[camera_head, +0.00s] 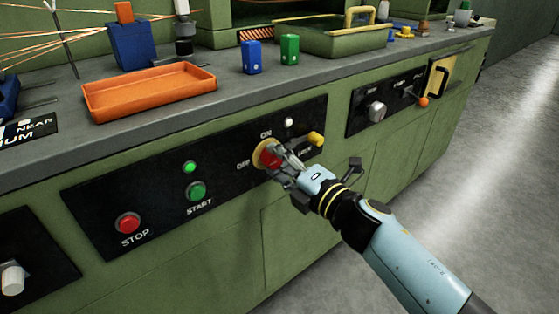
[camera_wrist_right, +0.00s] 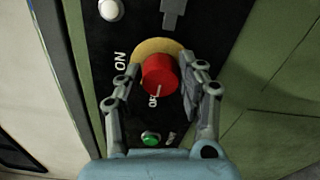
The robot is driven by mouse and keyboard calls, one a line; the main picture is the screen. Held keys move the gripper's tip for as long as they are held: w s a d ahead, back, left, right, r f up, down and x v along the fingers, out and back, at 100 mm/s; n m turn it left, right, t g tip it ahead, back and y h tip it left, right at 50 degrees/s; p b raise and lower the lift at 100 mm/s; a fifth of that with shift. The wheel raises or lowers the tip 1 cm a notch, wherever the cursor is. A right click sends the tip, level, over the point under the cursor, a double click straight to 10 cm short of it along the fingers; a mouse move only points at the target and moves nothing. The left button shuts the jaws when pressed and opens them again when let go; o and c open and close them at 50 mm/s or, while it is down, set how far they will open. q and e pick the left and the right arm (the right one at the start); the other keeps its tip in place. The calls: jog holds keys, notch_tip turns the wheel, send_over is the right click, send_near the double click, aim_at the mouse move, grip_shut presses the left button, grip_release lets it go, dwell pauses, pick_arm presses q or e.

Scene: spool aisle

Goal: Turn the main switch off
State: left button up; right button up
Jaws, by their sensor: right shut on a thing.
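The main switch is a red knob on a yellow round plate (camera_head: 259,155) in the black panel, with ON and OFF labels beside it. In the right wrist view the red knob (camera_wrist_right: 159,74) sits between the two fingers, and a white mark on it appears to point toward the OFF label. My right gripper (camera_head: 279,161) is shut on the knob and hides part of it in the head view. The right wrist view shows the fingers (camera_wrist_right: 158,90) on either side of the knob. My left gripper is not in view.
A green START button (camera_head: 196,191), a lit green lamp (camera_head: 189,167) and a red STOP button (camera_head: 128,223) are left of the switch. A yellow-tipped lever (camera_head: 316,138) is close on the right. The bench above holds an orange tray (camera_head: 150,104). Floor is clear at right.

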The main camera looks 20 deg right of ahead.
jog(key=shift+f, duration=0.15)
jog(key=o, duration=1.2)
jog(key=v, duration=1.2)
